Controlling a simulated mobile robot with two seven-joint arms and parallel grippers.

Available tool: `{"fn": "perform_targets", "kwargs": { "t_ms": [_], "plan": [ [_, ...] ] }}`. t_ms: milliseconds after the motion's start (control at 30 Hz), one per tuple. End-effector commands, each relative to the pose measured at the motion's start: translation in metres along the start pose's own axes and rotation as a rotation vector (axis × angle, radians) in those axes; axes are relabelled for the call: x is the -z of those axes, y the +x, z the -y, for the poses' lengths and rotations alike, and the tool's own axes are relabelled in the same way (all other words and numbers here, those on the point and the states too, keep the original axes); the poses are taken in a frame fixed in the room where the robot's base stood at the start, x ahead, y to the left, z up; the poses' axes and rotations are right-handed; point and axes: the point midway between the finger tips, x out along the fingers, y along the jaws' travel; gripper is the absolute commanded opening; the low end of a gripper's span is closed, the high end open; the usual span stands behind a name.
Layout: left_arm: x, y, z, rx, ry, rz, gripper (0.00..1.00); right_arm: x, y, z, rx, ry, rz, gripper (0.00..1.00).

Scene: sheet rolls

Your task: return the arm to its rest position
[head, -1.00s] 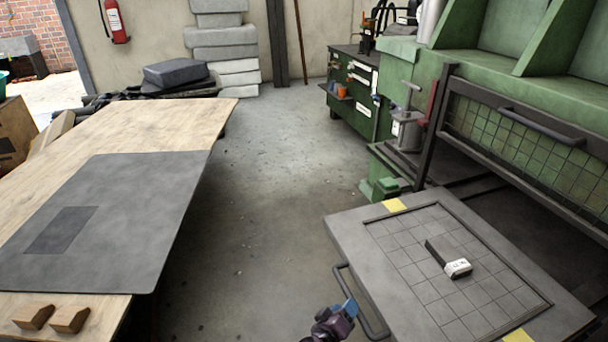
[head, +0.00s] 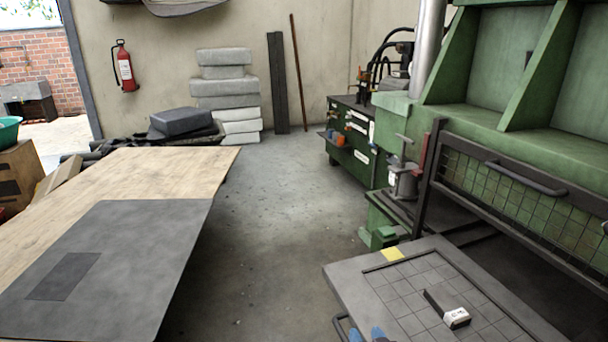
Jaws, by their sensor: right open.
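My right gripper (head: 366,335) shows only as blue fingertips at the bottom edge of the head view. The rest of the right arm is out of the picture. My left gripper is not in view. A dark block with a white labelled end (head: 455,316) lies on the gridded tray, apart from the gripper.
A wooden table (head: 150,170) with a dark mat (head: 130,245) stands on the left. Clear concrete floor (head: 265,210) runs between it and the green press (head: 480,110). A green tool cabinet (head: 350,150) stands behind.

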Motion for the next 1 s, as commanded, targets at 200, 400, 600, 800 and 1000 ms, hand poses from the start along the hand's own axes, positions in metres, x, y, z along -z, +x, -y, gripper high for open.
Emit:
{"fn": "perform_targets", "kwargs": {
  "t_ms": [200,400,600,800,1000],
  "plan": [
    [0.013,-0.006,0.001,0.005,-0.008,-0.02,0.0,0.002,-0.089,-0.034,-0.069,-0.033,0.119,0.46],
    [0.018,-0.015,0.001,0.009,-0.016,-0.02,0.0,-0.001,-0.169,-0.056,-0.133,-0.13,0.203,0.46],
    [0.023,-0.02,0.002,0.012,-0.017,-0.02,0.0,-0.017,-0.246,-0.068,-0.169,-0.173,0.285,0.46],
    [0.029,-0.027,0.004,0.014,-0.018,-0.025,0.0,-0.049,-0.301,-0.077,-0.196,-0.172,0.394,0.46],
    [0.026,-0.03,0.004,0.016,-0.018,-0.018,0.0,-0.06,-0.319,-0.078,-0.206,-0.165,0.428,0.46]
  ]
}}
